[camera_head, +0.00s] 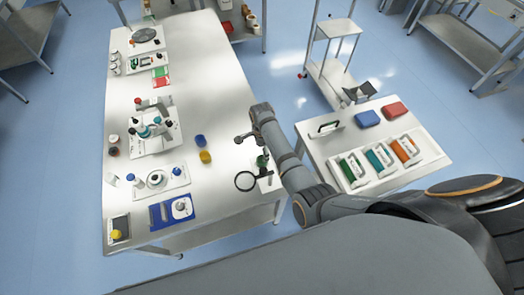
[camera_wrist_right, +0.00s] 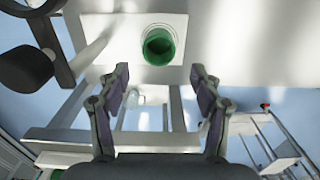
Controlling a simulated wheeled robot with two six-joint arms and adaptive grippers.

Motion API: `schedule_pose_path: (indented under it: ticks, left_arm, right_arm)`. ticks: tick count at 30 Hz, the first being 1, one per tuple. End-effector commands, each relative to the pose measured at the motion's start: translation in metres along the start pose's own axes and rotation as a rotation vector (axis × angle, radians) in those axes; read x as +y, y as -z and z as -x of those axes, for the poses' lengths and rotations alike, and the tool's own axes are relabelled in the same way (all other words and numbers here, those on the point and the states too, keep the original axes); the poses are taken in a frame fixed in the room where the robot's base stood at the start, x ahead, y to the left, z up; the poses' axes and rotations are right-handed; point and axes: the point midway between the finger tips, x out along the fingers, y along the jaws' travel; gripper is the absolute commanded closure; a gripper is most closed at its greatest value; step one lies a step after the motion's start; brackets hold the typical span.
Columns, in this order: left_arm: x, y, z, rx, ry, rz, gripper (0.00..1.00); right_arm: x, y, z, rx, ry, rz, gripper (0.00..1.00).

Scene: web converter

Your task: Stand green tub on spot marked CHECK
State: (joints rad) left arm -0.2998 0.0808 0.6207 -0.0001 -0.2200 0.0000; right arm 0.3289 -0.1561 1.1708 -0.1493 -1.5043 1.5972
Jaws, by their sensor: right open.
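The green tub (camera_head: 262,161) stands near the right edge of the long white table, mostly below my right arm's end in the head view. In the right wrist view the green tub (camera_wrist_right: 159,45) is upright and open-topped on a white plate (camera_wrist_right: 112,42). My right gripper (camera_wrist_right: 160,78) is open and empty. Its two fingers are apart, with the tub ahead of the gap between them and not between the pads. The plate (camera_head: 270,183) also shows in the head view; I cannot read any CHECK mark. My left gripper is not in view.
A black-ringed magnifier (camera_head: 246,181) is close beside the tub, left of it. A blue tub (camera_head: 200,140) and a yellow tub (camera_head: 205,157) stand further left. A side table (camera_head: 432,158) with colored boxes is at the right. The table's upper middle (camera_head: 205,80) is clear.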

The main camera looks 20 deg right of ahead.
Motion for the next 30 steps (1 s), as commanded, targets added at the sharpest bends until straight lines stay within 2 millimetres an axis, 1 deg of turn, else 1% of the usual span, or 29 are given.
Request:
schedule_pose_path:
  ticks: [1, 4, 6, 9, 26, 29, 30]
  left_arm:
    - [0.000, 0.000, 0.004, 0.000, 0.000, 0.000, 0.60]
    - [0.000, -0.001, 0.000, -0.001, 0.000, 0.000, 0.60]
    - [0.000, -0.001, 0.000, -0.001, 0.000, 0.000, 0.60]
    - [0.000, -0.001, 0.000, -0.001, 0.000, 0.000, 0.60]
    - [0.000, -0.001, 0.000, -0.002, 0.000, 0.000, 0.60]
    - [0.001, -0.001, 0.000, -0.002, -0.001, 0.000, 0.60]
    - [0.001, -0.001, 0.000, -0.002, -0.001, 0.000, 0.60]
  right_arm:
    - [0.001, 0.000, 0.011, 0.000, 0.000, 0.000, 0.34]
    - [0.000, -0.001, 0.024, 0.000, 0.000, 0.000, 0.34]
    - [0.000, -0.001, 0.031, -0.001, 0.000, 0.000, 0.34]
    - [0.001, -0.001, 0.036, -0.001, -0.002, 0.000, 0.34]
    - [0.003, 0.001, 0.036, 0.001, -0.001, 0.008, 0.34]
    - [0.018, 0.016, 0.033, 0.010, 0.018, 0.099, 0.34]
    - [0.029, 0.026, 0.032, 0.018, 0.034, 0.176, 0.34]
